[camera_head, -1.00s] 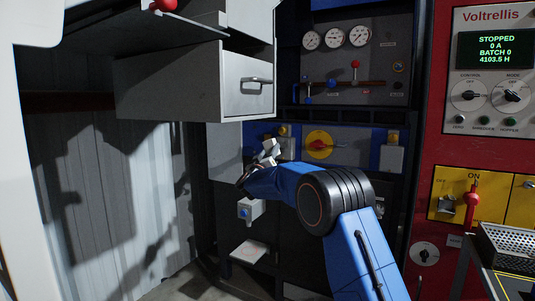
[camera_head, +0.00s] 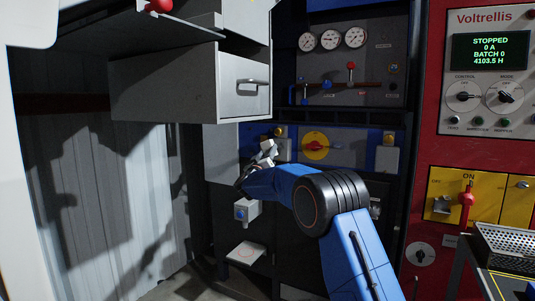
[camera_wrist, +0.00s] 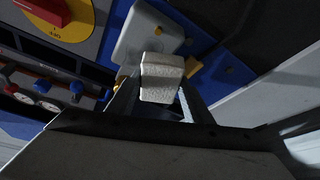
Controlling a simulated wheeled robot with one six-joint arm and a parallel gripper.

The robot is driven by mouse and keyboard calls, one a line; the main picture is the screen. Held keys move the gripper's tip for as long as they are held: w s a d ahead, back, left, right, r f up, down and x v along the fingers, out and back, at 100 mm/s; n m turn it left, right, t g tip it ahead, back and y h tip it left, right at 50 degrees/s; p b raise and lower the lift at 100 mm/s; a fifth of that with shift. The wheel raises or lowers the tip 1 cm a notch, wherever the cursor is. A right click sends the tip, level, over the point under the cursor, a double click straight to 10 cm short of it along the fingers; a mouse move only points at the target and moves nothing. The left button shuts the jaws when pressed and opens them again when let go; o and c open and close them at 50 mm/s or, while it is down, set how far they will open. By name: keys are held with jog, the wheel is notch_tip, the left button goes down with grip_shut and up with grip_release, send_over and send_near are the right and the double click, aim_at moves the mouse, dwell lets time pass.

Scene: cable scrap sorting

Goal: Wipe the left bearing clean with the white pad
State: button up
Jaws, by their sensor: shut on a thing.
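My gripper (camera_head: 262,157) is raised in front of the blue-and-grey panel, left of the yellow disc with a red handle (camera_head: 315,146). In the wrist view my gripper (camera_wrist: 160,100) is shut on the white pad (camera_wrist: 161,70), a small rough block. Just behind the pad is a pale grey housing (camera_wrist: 150,34), which seems to be the left bearing. In the head view the left bearing (camera_head: 285,148) shows partly behind my gripper, with a yellow cap above it. I cannot tell whether the pad touches it. Its covered face is hidden.
A similar capped housing (camera_head: 387,158) is right of the disc. A grey drawer cabinet (camera_head: 190,85) overhangs at upper left. A perforated tray (camera_head: 505,245) stands at lower right.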

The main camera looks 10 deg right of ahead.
jog(key=shift+w+d, duration=0.5)
jog(key=shift+w, duration=0.3)
dwell(0.4)
jog(key=shift+s+d, duration=0.6)
jog(key=shift+d, duration=0.2)
jog(key=shift+s+d, duration=0.6)
jog(key=shift+d, duration=0.15)
jog(key=shift+s+d, duration=0.5)
jog(key=shift+d, duration=0.3)
jog(key=shift+s+d, duration=0.45)
jog(key=shift+d, duration=0.3)
jog(key=shift+w+a, duration=0.7)
jog(key=shift+a, duration=0.3)
jog(key=shift+w+a, duration=0.75)
jog(key=shift+a, duration=0.3)
jog(key=shift+w+a, duration=0.7)
jog(key=shift+a, duration=0.3)
